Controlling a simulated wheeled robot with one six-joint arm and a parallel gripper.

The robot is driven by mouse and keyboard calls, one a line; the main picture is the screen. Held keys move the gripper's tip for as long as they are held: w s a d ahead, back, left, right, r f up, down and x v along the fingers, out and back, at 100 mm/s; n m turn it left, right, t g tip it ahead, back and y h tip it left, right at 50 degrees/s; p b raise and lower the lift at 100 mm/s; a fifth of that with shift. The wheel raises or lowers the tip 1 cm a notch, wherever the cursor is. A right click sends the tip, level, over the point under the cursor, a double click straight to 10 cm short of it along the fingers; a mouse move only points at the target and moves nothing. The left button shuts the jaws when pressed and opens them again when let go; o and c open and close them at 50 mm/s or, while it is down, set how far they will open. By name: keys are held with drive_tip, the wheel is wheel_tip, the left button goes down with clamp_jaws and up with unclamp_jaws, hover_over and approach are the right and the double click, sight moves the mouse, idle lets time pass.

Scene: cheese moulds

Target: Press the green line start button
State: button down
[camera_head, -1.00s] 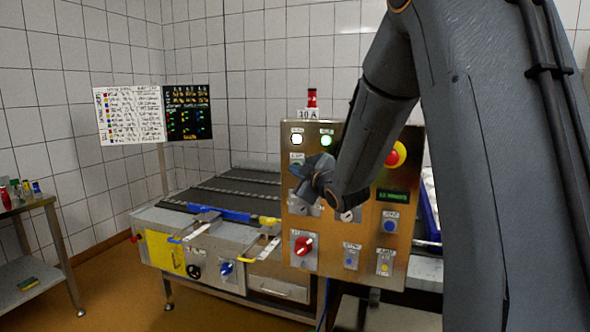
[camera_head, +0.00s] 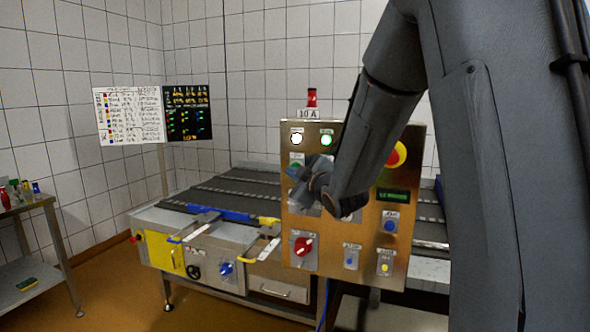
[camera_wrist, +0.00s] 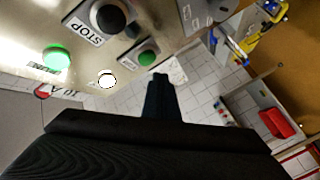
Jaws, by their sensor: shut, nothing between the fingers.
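The green start button (camera_head: 295,159) sits on the upper left of the steel control panel (camera_head: 273,212), below the white lamp. In the wrist view the green button (camera_wrist: 147,58) is clear on its square plate, beside the black STOP button (camera_wrist: 110,16). My gripper (camera_head: 293,172) is shut and empty, just below the green button in the head view. In the wrist view my gripper's dark fingertips (camera_wrist: 160,76) show close to the button, slightly to its right and below. No contact is visible. My wrist covers the panel's middle in the head view.
A lit white lamp (camera_head: 296,139) and a green lamp (camera_head: 326,140) top the panel. A red emergency stop (camera_head: 396,154), a red rotary switch (camera_head: 303,246) and a blue button (camera_head: 390,226) are also on it. A conveyor (camera_head: 235,190) stands left and behind.

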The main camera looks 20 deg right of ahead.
drive_tip(key=s+a, duration=0.2)
drive_tip(key=s, duration=0.1)
drive_tip(key=shift+s+a, duration=0.15)
drive_tip(key=shift+a, duration=0.05)
idle(0.6)
drive_tip(key=s+d+f+m+g+h, duration=0.1)
drive_tip(key=s+f+m+g+h, duration=0.2)
drive_tip(key=s+f, duration=0.4)
drive_tip(key=s+d+f+m+g, duration=0.1)
drive_tip(key=s+f+m+g, duration=0.3)
drive_tip(key=f, duration=0.5)
drive_tip(key=s+a+f+m+g, duration=0.1)
drive_tip(key=s+f+g, duration=0.3)
drive_tip(key=s, duration=0.7)
drive_tip(key=s+a+f+m+g, duration=0.1)
drive_tip(key=s+f+m+g, duration=0.2)
drive_tip(key=s, duration=0.8)
drive_tip(key=shift+f+m+g, duration=0.4)
drive_tip(key=shift+f+g, duration=0.2)
drive_tip(key=shift+g, duration=0.6)
